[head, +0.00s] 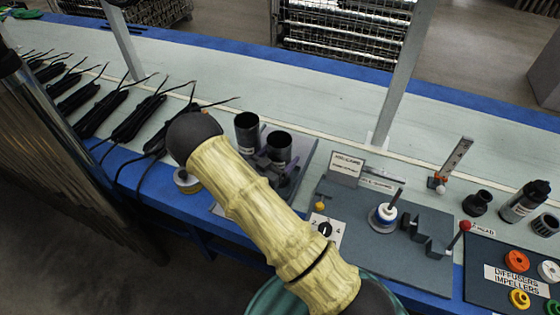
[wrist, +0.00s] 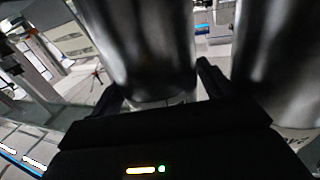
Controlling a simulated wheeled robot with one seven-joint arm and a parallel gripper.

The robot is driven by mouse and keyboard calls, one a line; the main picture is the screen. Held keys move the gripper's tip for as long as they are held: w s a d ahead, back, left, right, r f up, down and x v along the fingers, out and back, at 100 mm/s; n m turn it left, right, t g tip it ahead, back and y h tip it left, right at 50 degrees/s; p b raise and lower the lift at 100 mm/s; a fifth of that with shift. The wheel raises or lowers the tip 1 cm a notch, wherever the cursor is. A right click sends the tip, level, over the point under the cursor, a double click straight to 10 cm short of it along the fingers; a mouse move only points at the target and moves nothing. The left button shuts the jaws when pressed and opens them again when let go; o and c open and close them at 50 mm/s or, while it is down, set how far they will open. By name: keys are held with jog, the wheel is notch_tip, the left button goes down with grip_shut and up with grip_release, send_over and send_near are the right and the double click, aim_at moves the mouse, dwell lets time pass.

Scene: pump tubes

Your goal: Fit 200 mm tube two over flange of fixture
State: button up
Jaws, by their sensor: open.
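Two black tubes stand upright in a grey holder (head: 300,180) in the head view, one at the back left (head: 247,132) and one at the front right (head: 279,150). I cannot tell which is tube two. In the wrist view, one large dark tube (wrist: 150,45) stands between the fingers of my open gripper (wrist: 160,92), and another tube (wrist: 285,65) is close by on the right. Contact with the fingers is unclear. The fixture, with a pale round flange (head: 383,216) and upright pin, stands on a grey-blue plate (head: 350,245).
Black cable bundles (head: 100,110) lie along the left of the bench. Black fittings (head: 477,203) and a tray of coloured impellers (head: 480,262) are at the right. The back of the bench is clear.

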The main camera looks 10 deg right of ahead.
jog(key=c, duration=1.1)
jog(key=shift+o, duration=0.2)
jog(key=shift+r, duration=0.15)
notch_tip(320, 180, up, 18)
jog(key=p, duration=0.1)
jog(key=shift+p, duration=0.35)
